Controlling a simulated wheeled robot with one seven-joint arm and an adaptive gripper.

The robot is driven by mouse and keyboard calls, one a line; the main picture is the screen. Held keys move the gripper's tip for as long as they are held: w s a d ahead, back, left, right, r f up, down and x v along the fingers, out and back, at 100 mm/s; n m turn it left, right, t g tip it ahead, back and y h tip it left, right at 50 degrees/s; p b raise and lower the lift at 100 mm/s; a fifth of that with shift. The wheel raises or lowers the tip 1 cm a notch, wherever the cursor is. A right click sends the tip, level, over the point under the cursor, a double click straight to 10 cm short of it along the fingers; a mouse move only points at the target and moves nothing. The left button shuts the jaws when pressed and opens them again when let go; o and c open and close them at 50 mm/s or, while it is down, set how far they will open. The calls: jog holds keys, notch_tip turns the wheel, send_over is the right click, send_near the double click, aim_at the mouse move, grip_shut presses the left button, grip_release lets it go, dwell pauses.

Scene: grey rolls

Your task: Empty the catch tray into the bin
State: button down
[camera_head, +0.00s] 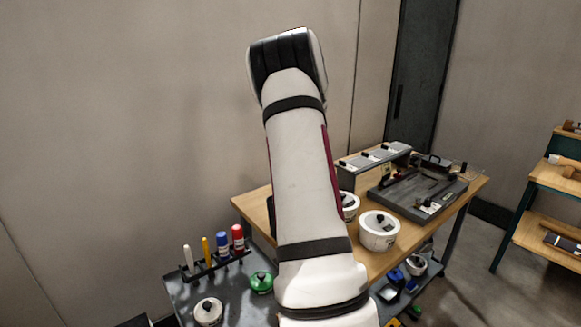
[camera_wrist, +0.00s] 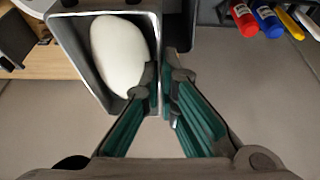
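A dark grey, box-like open container, which looks like the catch tray (camera_wrist: 72,48), is at the upper left of the wrist view. A smooth white rounded thing (camera_wrist: 118,52) lies inside it. My gripper (camera_wrist: 164,76) has its teal-padded fingers closed together on the tray's right wall, one on the inner side and one on the outer. The floor shows below the tray. In the head view my raised arm hides the gripper and tray. I cannot make out the bin for certain in either view.
A wooden workbench (camera_head: 250,206) holds white lidded pots (camera_head: 379,230) and a grey tool tray (camera_head: 415,190). A grey cart (camera_head: 184,296) in front carries upright markers (camera_head: 222,244) and a green-lidded pot (camera_head: 261,282). Shelves (camera_head: 552,179) stand at the right. Floor is open between bench and shelves.

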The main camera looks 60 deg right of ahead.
notch_tip(320, 180, down, 10)
jog(key=n+g+h+b, duration=0.2)
jog(key=n+h+b, duration=0.1)
jog(key=h+b, duration=0.7)
jog(key=h, duration=0.3)
jog(key=shift+d+g+h, duration=0.4)
jog(key=shift+s+r, duration=0.1)
jog(key=shift+r, duration=0.05)
jog(key=shift+r, duration=0.1)
dwell(0.5)
jog(key=y+p, duration=0.2)
jog(key=p, duration=0.3)
jog(key=a+r+y+p, duration=0.1)
jog(key=p, duration=0.4)
jog(key=shift+m+y+p, duration=0.3)
jog(key=shift+y+p, duration=0.05)
jog(key=shift+y, duration=0.05)
